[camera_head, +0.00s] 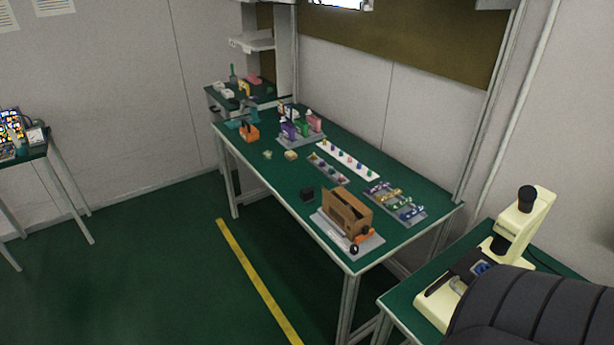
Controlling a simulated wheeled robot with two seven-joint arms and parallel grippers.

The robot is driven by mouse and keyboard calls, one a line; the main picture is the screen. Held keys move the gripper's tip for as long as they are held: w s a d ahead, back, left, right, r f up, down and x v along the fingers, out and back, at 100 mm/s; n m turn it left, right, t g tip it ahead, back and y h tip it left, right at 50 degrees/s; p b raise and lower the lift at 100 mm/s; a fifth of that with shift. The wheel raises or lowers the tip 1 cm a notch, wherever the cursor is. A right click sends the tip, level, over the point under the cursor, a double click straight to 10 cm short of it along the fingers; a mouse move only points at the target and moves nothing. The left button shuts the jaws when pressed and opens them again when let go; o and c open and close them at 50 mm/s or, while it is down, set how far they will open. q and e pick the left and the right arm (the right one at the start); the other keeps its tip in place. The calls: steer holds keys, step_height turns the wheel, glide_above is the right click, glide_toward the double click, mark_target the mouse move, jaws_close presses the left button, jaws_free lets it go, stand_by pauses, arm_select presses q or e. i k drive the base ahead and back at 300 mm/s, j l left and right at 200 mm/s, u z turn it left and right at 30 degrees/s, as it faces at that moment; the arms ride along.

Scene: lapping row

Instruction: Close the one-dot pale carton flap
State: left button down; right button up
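A brown carton (347,212) stands on a pale grey base plate (327,229) near the front right corner of the green-topped table (283,184). Its top looks open, with a dark gap between the upright brown sides. A small orange and black item (355,249) is at the plate's front corner. A pale flap and its dot mark cannot be made out at this distance. Neither of my grippers is in the view.
A cream microscope (524,222) stands on a separate bench at right. A dark ribbed shape (535,310) fills the lower right. The floor left of the table is clear.

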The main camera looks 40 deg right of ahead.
mark_target(330, 197)
steer(key=i+z, duration=0.35)
steer(key=i+j+z, duration=0.6)
steer(key=i+z, duration=0.15)
steer(key=i, duration=0.1)
